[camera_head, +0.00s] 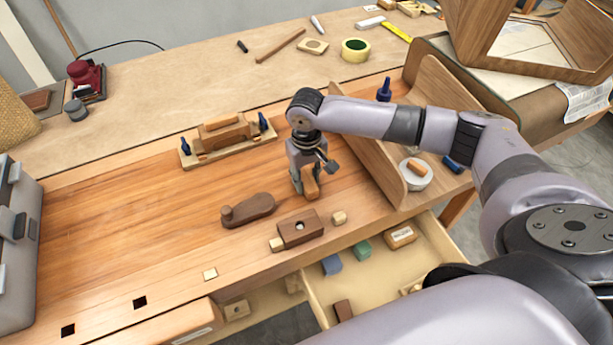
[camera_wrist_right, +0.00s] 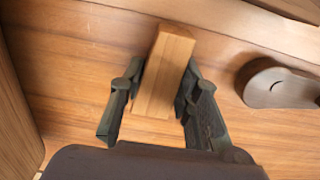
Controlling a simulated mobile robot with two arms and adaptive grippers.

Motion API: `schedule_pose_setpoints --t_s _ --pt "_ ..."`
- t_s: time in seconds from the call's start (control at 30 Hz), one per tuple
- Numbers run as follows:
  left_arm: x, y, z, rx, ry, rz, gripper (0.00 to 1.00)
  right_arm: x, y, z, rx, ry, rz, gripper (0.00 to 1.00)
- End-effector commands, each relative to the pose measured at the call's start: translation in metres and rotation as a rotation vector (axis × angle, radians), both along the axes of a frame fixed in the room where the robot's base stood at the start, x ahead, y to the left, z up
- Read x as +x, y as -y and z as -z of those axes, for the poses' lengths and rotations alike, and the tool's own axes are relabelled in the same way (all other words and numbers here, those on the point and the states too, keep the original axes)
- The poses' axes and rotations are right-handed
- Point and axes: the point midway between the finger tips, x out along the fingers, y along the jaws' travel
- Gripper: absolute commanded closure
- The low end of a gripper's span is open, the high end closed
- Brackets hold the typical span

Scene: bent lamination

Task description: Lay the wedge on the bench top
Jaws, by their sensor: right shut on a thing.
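My right gripper (camera_head: 306,185) is above the bench top (camera_head: 130,230), near its middle right. It is shut on a light wooden wedge (camera_head: 311,188), which points downward in the head view. In the right wrist view, the wedge (camera_wrist_right: 165,75) lies between the two fingers of the right gripper (camera_wrist_right: 155,105), with bench boards behind it. The wedge's lower end is close to the bench top; I cannot tell whether it touches. My left gripper is not in view.
A dark wooden plane (camera_head: 250,208) and a brown block (camera_head: 299,229) lie in front of the gripper. A curved panel (camera_head: 372,160) stands to the right, and a clamped form (camera_head: 225,135) lies behind left. An open drawer (camera_head: 385,275) holds several blocks. The bench's left is mostly clear.

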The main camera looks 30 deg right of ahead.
Motion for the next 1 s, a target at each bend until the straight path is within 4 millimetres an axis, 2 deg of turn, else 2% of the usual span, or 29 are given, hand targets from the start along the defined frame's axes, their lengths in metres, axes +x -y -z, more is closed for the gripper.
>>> schedule_pose_setpoints --t_s 0.4,0.43,0.73,1.0 --pt "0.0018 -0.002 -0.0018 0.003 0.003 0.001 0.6 0.0001 -0.0004 0.0072 0.001 0.001 -0.001 0.98" --pt "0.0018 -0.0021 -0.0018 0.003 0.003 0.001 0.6 0.0002 -0.0005 0.0078 0.001 0.001 -0.001 0.69" --pt "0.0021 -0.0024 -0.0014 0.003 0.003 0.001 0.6 0.0003 -0.0002 0.0074 0.0 0.001 -0.001 0.49" --pt "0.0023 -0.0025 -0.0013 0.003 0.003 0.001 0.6 0.0004 -0.0001 0.007 0.0 0.001 0.0 0.49"
